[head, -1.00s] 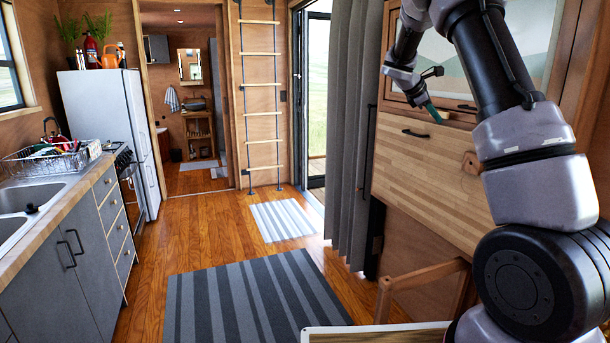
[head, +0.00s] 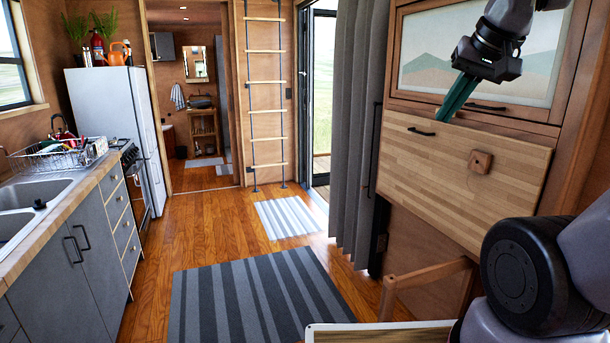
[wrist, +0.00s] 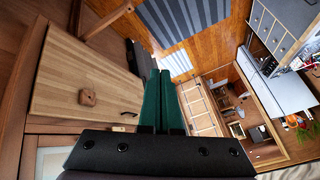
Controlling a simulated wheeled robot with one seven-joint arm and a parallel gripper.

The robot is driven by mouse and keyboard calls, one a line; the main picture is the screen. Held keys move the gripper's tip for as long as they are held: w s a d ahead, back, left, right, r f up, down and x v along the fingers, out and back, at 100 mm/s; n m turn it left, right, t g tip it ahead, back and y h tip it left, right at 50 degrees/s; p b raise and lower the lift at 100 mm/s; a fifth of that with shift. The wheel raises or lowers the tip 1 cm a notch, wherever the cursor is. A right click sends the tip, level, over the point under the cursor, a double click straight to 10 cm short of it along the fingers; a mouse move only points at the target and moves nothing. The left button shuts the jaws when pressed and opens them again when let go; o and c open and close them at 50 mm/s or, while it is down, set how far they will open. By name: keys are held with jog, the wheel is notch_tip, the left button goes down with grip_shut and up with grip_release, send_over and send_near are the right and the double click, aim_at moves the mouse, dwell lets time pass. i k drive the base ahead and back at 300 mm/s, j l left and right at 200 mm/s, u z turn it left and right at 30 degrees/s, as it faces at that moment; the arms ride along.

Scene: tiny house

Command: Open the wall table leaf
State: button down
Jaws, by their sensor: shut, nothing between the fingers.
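The wall table leaf (head: 440,168) is a light wooden panel against the right wall, hanging with its face nearly upright. It has a dark bar handle (head: 421,131) near its upper left and a square wooden knob (head: 480,161) right of its middle. My gripper (head: 447,112) has green fingers, closed together and empty, pointing down in front of the leaf's top edge. In the wrist view the leaf (wrist: 80,75) lies left of the fingers (wrist: 163,78), with its handle (wrist: 128,113) close to them and apart from them.
A framed landscape picture panel (head: 480,60) is above the leaf. A wooden chair (head: 425,278) and a white-edged board (head: 375,335) stand below. A grey curtain (head: 356,130) hangs to the left. The striped rug (head: 255,298) area is open floor.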

aim_at(463, 181)
jog(key=i+l+z, duration=0.1)
jog(key=i+z, duration=0.35)
jog(key=i, duration=0.65)
